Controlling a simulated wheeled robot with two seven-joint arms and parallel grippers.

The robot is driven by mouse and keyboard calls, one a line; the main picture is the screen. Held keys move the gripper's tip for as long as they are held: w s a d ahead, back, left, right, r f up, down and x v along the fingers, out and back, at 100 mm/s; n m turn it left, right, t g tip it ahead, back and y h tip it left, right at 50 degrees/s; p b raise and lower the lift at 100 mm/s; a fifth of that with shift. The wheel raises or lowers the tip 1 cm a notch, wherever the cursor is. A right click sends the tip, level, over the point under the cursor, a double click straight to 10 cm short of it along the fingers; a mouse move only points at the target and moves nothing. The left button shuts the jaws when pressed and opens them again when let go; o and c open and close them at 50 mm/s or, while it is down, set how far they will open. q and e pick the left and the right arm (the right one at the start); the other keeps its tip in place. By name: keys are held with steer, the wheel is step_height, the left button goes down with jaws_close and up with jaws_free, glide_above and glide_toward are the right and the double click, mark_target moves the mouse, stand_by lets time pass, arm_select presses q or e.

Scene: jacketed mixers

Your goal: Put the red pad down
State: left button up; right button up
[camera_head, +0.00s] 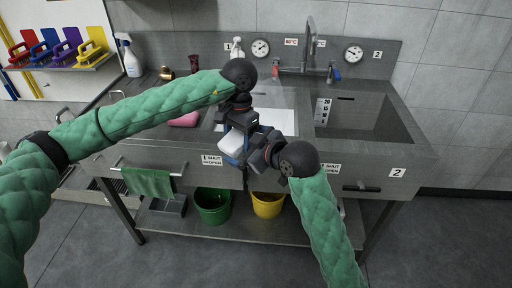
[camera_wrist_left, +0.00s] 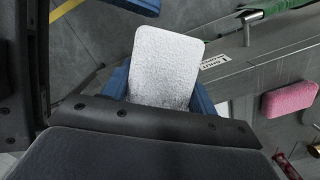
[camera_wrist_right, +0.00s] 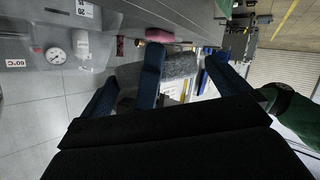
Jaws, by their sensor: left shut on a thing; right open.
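My left gripper (camera_head: 238,132) is shut on a pale pad (camera_head: 231,143), held in front of the sink's edge. In the left wrist view the pad (camera_wrist_left: 167,70) is whitish and rough, between blue fingers. My right gripper (camera_head: 262,152) is open, close beside it. In the right wrist view a grey rough pad face (camera_wrist_right: 182,66) shows between or beyond my right fingers; I cannot tell if they touch it. A pink pad (camera_head: 185,119) lies on the counter left of the sink, and in the left wrist view (camera_wrist_left: 290,97). No held pad looks red.
A green towel (camera_head: 148,183) hangs on a front rail. Green (camera_head: 212,205) and yellow (camera_head: 268,205) buckets stand below. A spray bottle (camera_head: 131,60) stands at the back left.

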steer(key=shift+x, duration=1.15)
steer(key=shift+c, duration=0.2)
steer(key=shift+s, duration=0.1)
steer(key=c, duration=0.6)
arm_select(q)
steer(key=o, duration=1.4)
steer(key=shift+c, duration=0.2)
arm_select(e)
steer(key=shift+c, duration=0.2)
